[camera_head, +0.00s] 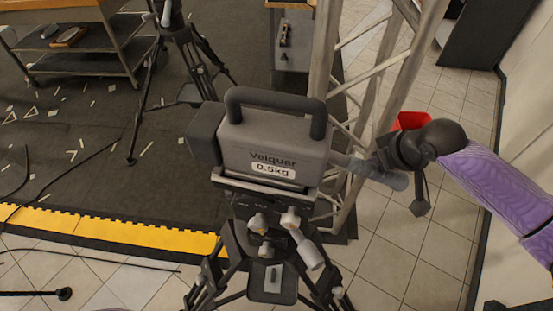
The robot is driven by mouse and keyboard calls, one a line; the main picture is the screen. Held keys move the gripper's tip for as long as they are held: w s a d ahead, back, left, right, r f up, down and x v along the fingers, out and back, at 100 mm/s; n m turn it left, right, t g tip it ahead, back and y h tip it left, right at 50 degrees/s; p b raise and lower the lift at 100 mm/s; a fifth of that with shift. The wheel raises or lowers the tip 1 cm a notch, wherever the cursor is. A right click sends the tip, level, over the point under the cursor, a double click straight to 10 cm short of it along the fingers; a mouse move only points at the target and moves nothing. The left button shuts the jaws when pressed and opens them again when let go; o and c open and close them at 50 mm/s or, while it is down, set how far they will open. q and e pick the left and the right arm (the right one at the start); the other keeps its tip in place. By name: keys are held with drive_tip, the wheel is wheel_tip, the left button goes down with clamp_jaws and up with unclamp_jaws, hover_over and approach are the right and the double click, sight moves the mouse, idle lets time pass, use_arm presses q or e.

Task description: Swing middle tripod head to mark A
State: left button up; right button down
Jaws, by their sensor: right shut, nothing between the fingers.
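The tripod in the middle (268,283) carries a grey box-like load (275,148) with a black top handle and a label reading "Velquar 0.5kg". Its head (262,205) sits just under the load, and a grey pan handle (368,172) sticks out to the right. My right gripper (386,158) comes in from the right on a purple arm. It is shut and empty, close beside the pan handle and overlapping it in the picture; I cannot tell if they touch. No mark A can be made out. My left gripper is out of view.
A metal truss (322,70) rises right behind the load. A red object (411,120) is partly hidden behind my right gripper. Another tripod (180,35) and a shelf cart (85,62) stand at the back left. Cables cross the dark mat (60,165) with its yellow edge.

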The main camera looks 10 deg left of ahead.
sight(385, 183)
drive_tip(key=shift+s+d+p, duration=0.15)
drive_tip(key=shift+s+p, duration=0.2)
drive_tip(key=shift+s, duration=0.1)
drive_tip(key=shift+s+d+p, duration=0.2)
drive_tip(key=shift+s+p, duration=0.85)
drive_tip(key=shift+s, duration=0.1)
drive_tip(key=shift+s+d+p, duration=0.1)
drive_tip(key=shift+s+p, duration=0.6)
drive_tip(key=shift+p, duration=0.1)
drive_tip(key=shift+s, duration=0.3)
drive_tip(key=shift+s+p, duration=0.1)
drive_tip(key=shift+p, duration=0.2)
